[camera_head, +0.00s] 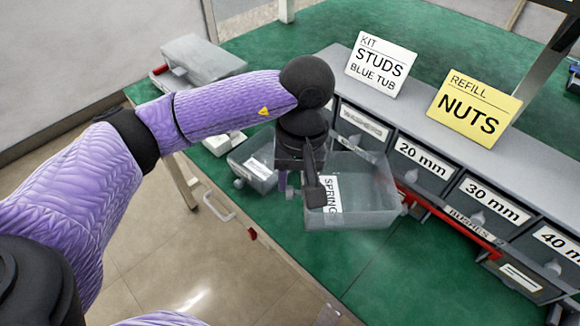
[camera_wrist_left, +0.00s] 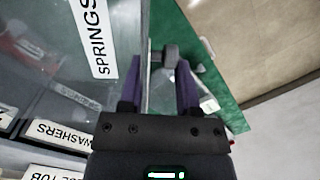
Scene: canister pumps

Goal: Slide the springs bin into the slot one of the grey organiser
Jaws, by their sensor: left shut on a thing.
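The springs bin (camera_head: 372,185) is a clear grey open box with a white SPRINGS label, partly cut off by my gripper in the head view. The label also shows at the upper left of the left wrist view (camera_wrist_left: 93,35). My left gripper (camera_head: 299,188) is shut on the bin's grey handle (camera_wrist_left: 169,58), which sits between the purple fingers in the wrist view. The bin looks empty and is in front of the grey organiser (camera_head: 400,128). I cannot tell whether it touches the table. Slot one is not clearly identifiable. My right gripper is not in view.
A small clear bin (camera_head: 252,168) stands left of my gripper, near the green table's edge. A red bar (camera_head: 450,216) runs along the organiser front. A white STUDS card (camera_head: 381,66) and yellow NUTS card (camera_head: 473,107) stand on top. Green table is bare at front (camera_head: 400,275).

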